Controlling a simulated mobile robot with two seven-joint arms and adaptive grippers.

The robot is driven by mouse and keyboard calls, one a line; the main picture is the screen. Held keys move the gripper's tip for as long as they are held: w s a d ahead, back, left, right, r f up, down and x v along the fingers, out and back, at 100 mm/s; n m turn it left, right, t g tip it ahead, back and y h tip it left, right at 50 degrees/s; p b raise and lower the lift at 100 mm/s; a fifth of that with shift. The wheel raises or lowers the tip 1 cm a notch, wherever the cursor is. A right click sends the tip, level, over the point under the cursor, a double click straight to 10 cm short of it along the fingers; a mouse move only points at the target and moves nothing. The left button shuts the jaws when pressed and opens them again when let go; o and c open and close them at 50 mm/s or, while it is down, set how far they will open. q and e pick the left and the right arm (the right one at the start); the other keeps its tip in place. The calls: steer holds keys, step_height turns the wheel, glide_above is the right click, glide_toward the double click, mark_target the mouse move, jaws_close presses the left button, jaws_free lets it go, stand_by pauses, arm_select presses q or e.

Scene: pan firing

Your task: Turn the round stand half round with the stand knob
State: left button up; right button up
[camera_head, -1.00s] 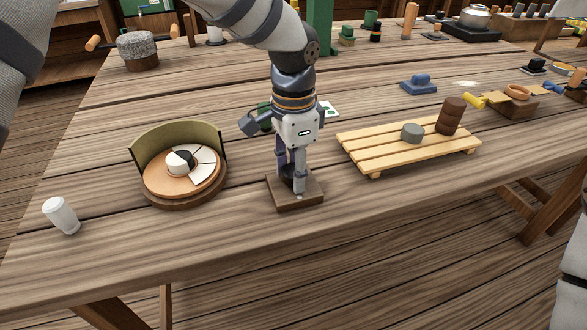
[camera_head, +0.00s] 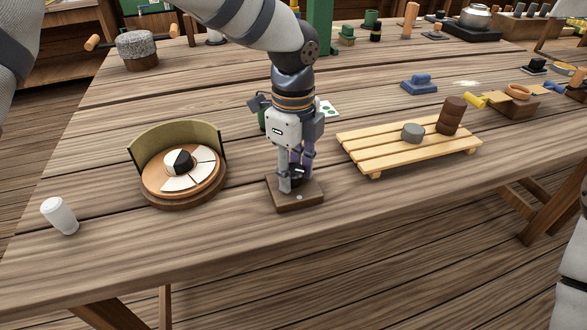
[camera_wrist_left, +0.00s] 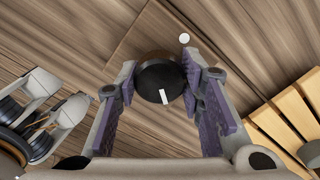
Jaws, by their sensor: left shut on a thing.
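The round stand (camera_head: 183,197) is at the left of the table in the head view, with a wooden disc, white sectors and a half-black, half-white piece (camera_head: 178,160) in its middle. A curved olive screen (camera_head: 165,138) stands behind it. The stand knob (camera_wrist_left: 160,78) is a black round cap with a white mark, on a brown wooden block (camera_head: 299,198). My left gripper (camera_head: 294,181) points down over this block and is shut on the knob, one finger on each side, as the left wrist view shows. The knob is mostly hidden in the head view. My right gripper is out of view.
A slatted wooden rack (camera_head: 385,155) with a grey piece (camera_head: 412,133) and a brown stacked piece (camera_head: 451,115) is right of the gripper. The table's front strip is clear.

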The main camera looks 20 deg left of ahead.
mark_target(294, 170)
arm_select(q)
steer(key=m, duration=0.5)
steer(key=shift+f+m, duration=0.15)
steer(key=shift+m, duration=0.15)
steer(key=m, duration=0.4)
steer(key=shift+m+b, duration=0.3)
steer(key=shift+m, duration=0.1)
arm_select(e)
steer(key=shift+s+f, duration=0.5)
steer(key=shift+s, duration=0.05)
arm_select(q)
steer(key=o, duration=1.2)
steer(key=shift+c, duration=0.2)
step_height(294, 170, up, 12)
